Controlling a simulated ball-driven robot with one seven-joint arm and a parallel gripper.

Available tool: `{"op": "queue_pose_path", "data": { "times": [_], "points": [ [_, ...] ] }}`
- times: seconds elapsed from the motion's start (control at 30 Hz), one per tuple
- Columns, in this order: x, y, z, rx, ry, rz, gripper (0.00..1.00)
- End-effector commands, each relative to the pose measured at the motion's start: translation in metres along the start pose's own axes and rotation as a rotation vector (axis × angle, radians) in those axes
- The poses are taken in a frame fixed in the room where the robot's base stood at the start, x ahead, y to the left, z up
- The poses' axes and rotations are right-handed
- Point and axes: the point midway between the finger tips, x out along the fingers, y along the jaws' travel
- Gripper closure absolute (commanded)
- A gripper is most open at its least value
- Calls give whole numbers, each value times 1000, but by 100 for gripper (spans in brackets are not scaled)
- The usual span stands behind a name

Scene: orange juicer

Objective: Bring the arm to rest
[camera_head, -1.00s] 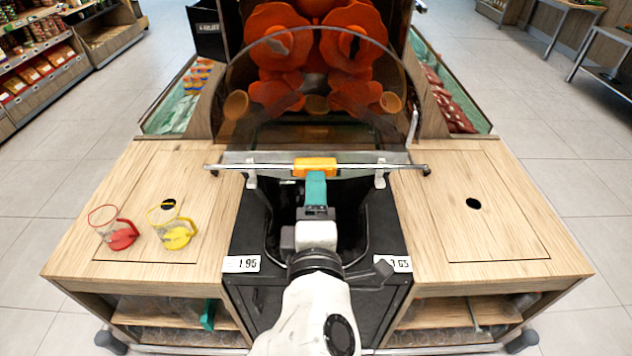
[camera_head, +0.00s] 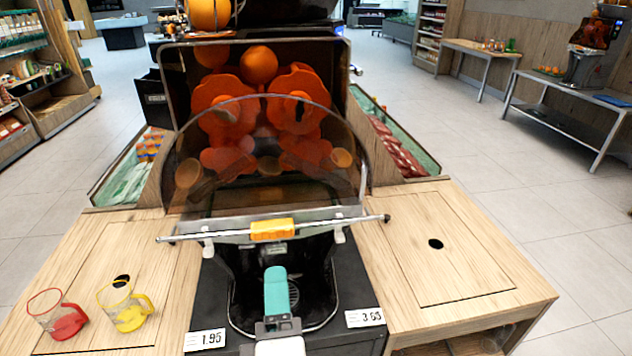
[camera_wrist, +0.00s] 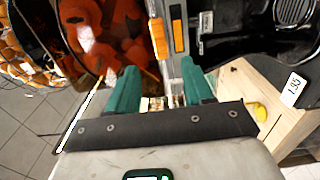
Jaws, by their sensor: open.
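My gripper (camera_head: 277,272) has teal fingers and is open and empty. It is in front of the juicer, apart from the yellow block (camera_head: 272,229) on the bar of the clear curved cover (camera_head: 268,160). The wrist view shows both fingers spread (camera_wrist: 160,85), with nothing held between them. The bar with the yellow block (camera_wrist: 178,30) shows beyond the fingers in that view. The orange juicer (camera_head: 262,105) stands behind the cover, which hangs in front of its red-orange press parts. Most of my arm is outside the head view.
A red-rimmed jug (camera_head: 62,320) and a yellow-rimmed jug (camera_head: 126,308) stand on the left wooden counter (camera_head: 175,250). The right counter (camera_head: 455,285) is clear apart from a round hole. Two price tags, one the left tag (camera_head: 205,339), sit at the front.

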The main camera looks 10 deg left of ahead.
Motion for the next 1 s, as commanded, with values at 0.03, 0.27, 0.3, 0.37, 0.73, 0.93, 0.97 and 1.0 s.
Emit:
{"op": "queue_pose_path", "data": {
  "times": [0.03, 0.27, 0.3, 0.37, 0.73, 0.93, 0.97, 1.0],
  "points": [
    [0, -2, 4, 7, -8, -8, 49],
    [-2, -56, 81, 198, -176, -185, 49],
    [-6, -72, 103, 257, -229, -235, 49],
    [-17, -98, 136, 354, -315, -312, 49],
    [-166, -242, 278, 1007, -931, -727, 49],
    [-263, -282, 292, 1313, -1237, -886, 49],
    [-273, -284, 291, 1345, -1270, -902, 49],
    [-285, -287, 290, 1380, -1306, -920, 49]
  ]
}}
